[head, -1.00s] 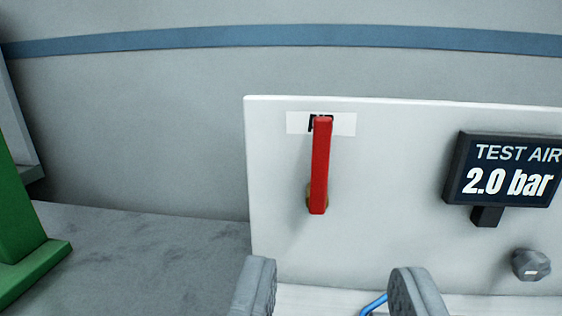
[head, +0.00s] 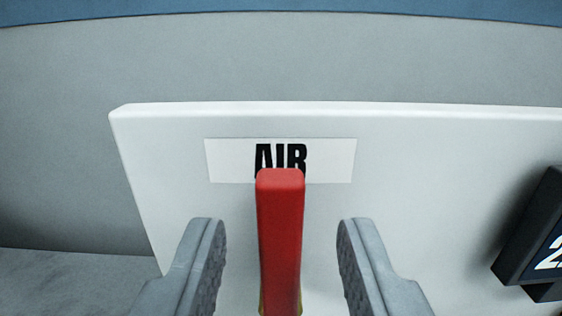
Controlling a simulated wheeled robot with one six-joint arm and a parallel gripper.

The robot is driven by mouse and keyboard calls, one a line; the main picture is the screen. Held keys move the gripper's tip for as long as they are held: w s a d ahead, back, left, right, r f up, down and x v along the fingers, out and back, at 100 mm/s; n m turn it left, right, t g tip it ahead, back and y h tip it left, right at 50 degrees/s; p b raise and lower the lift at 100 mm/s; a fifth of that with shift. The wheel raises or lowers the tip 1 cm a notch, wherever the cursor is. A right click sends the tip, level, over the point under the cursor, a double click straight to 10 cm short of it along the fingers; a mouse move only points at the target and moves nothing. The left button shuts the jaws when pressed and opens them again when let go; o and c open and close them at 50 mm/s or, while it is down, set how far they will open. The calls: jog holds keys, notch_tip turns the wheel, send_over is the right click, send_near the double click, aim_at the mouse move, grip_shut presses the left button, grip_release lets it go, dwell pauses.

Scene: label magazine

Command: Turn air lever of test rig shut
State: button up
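My gripper (head: 281,240) is open, with one grey finger on each side of the lever. A gap shows between the lever and each finger, so neither appears to touch it.
The dark display (head: 535,235) is at the right edge, only partly in view. A grey wall with a blue stripe (head: 280,10) is behind the panel. Grey floor or surface (head: 70,285) shows at lower left.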

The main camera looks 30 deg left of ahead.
jog(key=shift+x, duration=1.45)
grip_shut()
